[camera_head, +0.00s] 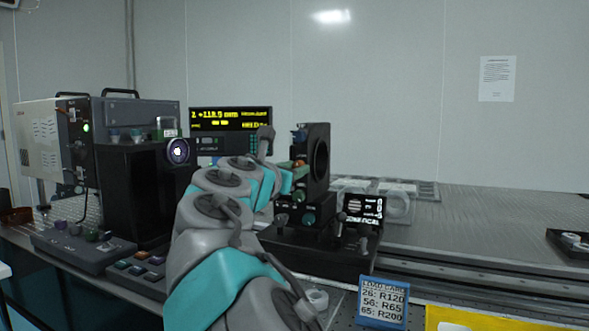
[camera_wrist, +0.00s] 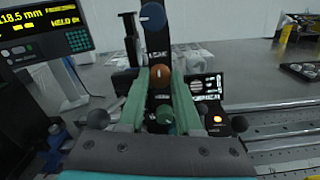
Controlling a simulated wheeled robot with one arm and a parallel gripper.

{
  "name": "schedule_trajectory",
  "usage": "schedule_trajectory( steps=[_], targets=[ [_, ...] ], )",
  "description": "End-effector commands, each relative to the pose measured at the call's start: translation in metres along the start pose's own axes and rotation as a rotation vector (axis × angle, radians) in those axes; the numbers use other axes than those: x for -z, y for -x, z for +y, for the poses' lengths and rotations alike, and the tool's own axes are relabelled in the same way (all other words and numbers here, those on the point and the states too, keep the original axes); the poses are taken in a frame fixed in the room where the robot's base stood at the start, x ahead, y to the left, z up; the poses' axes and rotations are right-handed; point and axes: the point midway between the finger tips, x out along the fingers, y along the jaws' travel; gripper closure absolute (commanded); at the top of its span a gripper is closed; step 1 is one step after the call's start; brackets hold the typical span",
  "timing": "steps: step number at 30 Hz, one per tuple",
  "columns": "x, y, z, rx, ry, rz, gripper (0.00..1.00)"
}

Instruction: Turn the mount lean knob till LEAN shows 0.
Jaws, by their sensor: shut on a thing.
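The black mount (camera_head: 321,150) stands upright on a dark base, with a round opening facing right. In the wrist view a column of knobs shows on it: a blue knob (camera_wrist: 152,15) on top, an orange knob (camera_wrist: 160,76) below a label that seems to read LEAN, and a green knob (camera_wrist: 166,115) lowest. My gripper (camera_wrist: 161,78) is shut on the orange knob, one teal finger on each side.
A yellow-digit readout (camera_head: 230,119) stands behind my arm. A dark box with a lens (camera_head: 178,151) is at left. A blue-framed card (camera_head: 383,302) stands at the front edge. The table (camera_head: 470,215) is mostly clear to the right.

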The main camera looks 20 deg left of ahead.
Motion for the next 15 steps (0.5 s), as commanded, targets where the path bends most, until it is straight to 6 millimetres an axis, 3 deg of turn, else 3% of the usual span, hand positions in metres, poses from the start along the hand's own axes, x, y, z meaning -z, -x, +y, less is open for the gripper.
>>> schedule_trajectory(
  steps=[1,7,15],
  targets=[
    [-0.0001,0.0002,0.0003,-0.001,0.0,0.0,0.78],
    [-0.0001,0.0002,0.0004,-0.001,0.0,0.0,1.0],
    [-0.0002,0.0002,0.0004,-0.001,-0.001,0.0,1.0]
  ],
)
